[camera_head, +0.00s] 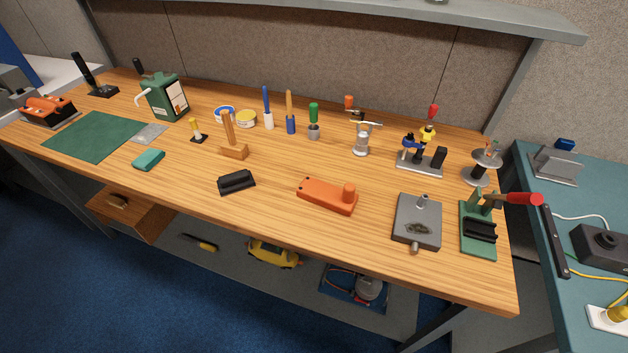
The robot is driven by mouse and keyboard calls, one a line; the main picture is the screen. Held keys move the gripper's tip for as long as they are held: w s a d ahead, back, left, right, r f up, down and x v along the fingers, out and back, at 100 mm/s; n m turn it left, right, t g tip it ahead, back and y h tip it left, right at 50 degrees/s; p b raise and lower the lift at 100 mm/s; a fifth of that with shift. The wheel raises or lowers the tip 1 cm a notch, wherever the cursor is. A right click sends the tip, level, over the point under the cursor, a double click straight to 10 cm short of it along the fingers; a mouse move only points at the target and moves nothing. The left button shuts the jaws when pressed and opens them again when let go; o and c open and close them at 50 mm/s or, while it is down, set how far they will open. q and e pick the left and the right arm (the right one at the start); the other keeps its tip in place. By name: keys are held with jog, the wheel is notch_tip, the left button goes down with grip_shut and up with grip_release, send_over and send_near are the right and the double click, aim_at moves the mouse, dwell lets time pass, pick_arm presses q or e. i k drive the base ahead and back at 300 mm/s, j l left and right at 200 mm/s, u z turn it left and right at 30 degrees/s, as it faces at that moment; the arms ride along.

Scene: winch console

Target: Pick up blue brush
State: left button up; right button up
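Two upright tools with blue parts stand side by side at the back middle of the wooden workbench (300,160). One brush-like tool (267,94) has a blue handle and a white lower end. The other brush-like tool (291,125), just to its right, has a tan handle and a blue lower end. I cannot tell for certain which one is the blue brush. Both stand free of any gripper. Neither my left nor my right gripper shows in the head view.
A green-handled tool (313,114) stands to the right. In front are a wooden mallet (233,150), a black block (236,182) and an orange tool (327,196). Bare wood lies between them.

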aim_at(264, 90)
jog(key=j+z, duration=0.35)
jog(key=j, duration=0.15)
jog(key=k+j+z, duration=0.15)
jog(key=j+z, duration=0.2)
jog(key=k+j+z, duration=0.15)
jog(key=j+z, duration=0.2)
jog(key=j, duration=0.2)
